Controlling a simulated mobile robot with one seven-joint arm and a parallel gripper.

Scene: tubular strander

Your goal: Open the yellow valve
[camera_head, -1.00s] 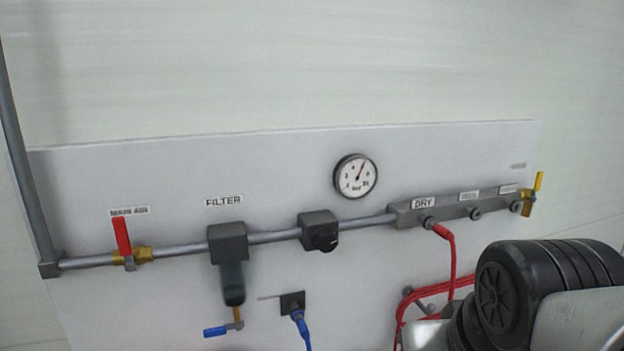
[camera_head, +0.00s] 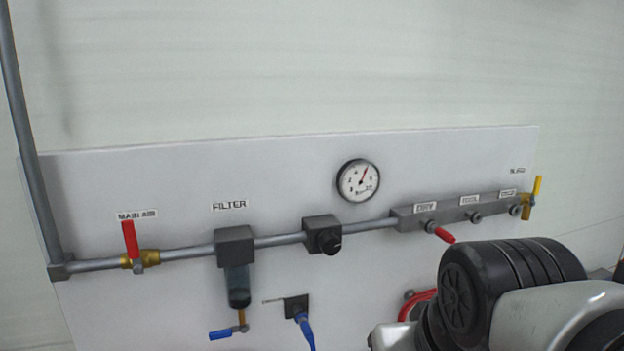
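The yellow valve is at the far right end of the manifold, with an upright yellow handle (camera_head: 538,187) and a brass-coloured body (camera_head: 527,206). A small label sits above it, too small to read surely. My arm's dark and silver links fill the lower right, below the valve and apart from it in the picture. My gripper is not in view, so its state and any contact are hidden.
A red-handled valve (camera_head: 131,240) is under the MAIN AIR label at left. A filter (camera_head: 235,247), a blue handle (camera_head: 220,334), a black knob (camera_head: 327,240) and a gauge (camera_head: 358,181) follow. A red hose plug (camera_head: 443,234) sits under DRY. The wall above is clear.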

